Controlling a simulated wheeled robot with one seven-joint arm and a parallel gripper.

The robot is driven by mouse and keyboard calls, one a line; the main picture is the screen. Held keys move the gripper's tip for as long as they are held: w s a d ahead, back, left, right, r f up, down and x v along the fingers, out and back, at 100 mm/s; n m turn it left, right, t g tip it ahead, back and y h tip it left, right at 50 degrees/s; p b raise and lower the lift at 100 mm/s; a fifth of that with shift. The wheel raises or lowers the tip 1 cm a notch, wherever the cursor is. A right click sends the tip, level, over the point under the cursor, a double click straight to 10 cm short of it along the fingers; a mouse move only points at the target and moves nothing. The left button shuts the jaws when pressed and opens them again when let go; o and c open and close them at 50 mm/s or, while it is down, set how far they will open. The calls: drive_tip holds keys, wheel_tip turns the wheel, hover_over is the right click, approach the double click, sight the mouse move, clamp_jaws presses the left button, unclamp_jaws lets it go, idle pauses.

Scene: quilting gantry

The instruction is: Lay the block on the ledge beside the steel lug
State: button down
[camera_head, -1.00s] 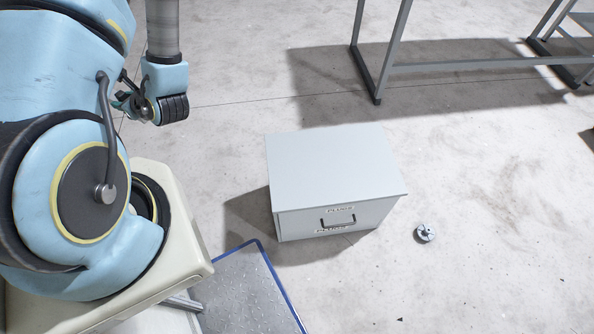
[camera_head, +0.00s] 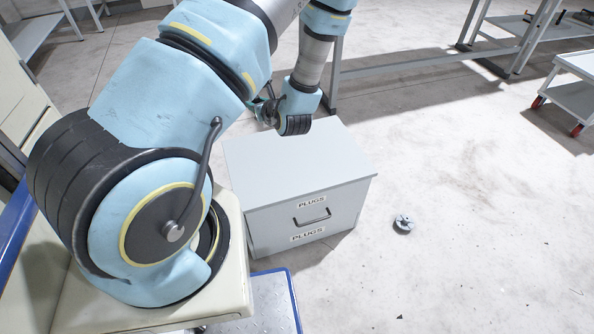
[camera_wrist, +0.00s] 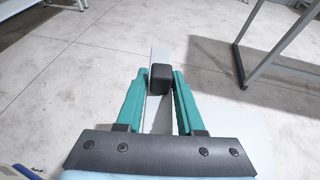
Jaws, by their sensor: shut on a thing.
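My gripper (camera_wrist: 160,88) has two teal fingers, shut on a dark block (camera_wrist: 160,76) with rounded edges between the fingertips in the wrist view. In the head view my gripper (camera_head: 266,112) is partly hidden by my own wrist, and the block cannot be made out there. The gripper appears over or just behind the far left of a grey cabinet top; its height above it cannot be told. I cannot pick out the ledge or the steel lug for certain in either view.
The grey cabinet (camera_head: 290,165) has a drawer handle and labels reading PLUGS. A small round metal piece (camera_head: 404,223) lies on the floor to its right. A grey frame table (camera_head: 400,70) stands behind, and a white trolley (camera_head: 575,95) is at the right. The right floor is open.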

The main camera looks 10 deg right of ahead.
sight(306, 159)
drive_tip(key=d+f+m+h+b, duration=0.2)
drive_tip(key=d+f+h+b, duration=0.1)
drive_tip(key=d+f+b, duration=1.15)
drive_tip(key=shift+t, duration=0.3)
drive_tip(key=f, duration=0.6)
drive_tip(key=d+f, duration=0.1)
drive_tip(key=f, duration=0.2)
drive_tip(key=shift+w, duration=0.25)
drive_tip(key=shift+a+f+b, duration=0.1)
drive_tip(key=shift+b, duration=0.25)
drive_tip(key=c, duration=0.5)
unclamp_jaws()
